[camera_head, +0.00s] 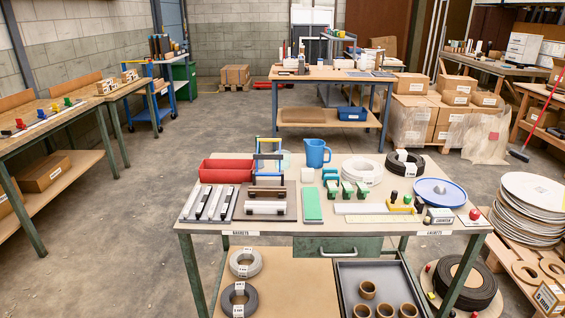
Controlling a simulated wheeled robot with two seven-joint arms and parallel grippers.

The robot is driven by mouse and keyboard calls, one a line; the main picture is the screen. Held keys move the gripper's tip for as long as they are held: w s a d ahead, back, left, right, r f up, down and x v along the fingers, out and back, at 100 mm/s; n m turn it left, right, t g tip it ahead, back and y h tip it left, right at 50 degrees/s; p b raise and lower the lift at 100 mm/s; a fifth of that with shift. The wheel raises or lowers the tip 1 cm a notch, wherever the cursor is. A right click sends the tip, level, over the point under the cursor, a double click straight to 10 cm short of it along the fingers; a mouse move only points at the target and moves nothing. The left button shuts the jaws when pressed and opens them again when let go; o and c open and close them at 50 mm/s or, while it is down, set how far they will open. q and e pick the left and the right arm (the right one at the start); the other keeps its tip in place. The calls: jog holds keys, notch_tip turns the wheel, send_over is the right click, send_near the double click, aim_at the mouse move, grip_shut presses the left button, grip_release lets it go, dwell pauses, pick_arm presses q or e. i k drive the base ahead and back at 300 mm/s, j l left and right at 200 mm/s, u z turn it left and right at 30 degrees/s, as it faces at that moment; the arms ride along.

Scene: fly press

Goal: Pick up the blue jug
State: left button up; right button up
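A blue jug (316,154) stands upright near the back edge of the workbench (330,232) in front of me. Its handle points to the right. Behind it is the open floor, and nothing touches it that I can see. Neither of my grippers shows in the head view.
Green-handled tools (347,190) and a green block (312,204) lie in front. Stacked white discs (528,207) stand right.

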aim_at(314, 148)
jog(key=i+j+u, duration=0.2)
jog(key=i, duration=0.25)
jog(key=i+j+u, duration=0.2)
jog(key=i+j, duration=0.15)
jog(key=i, duration=0.15)
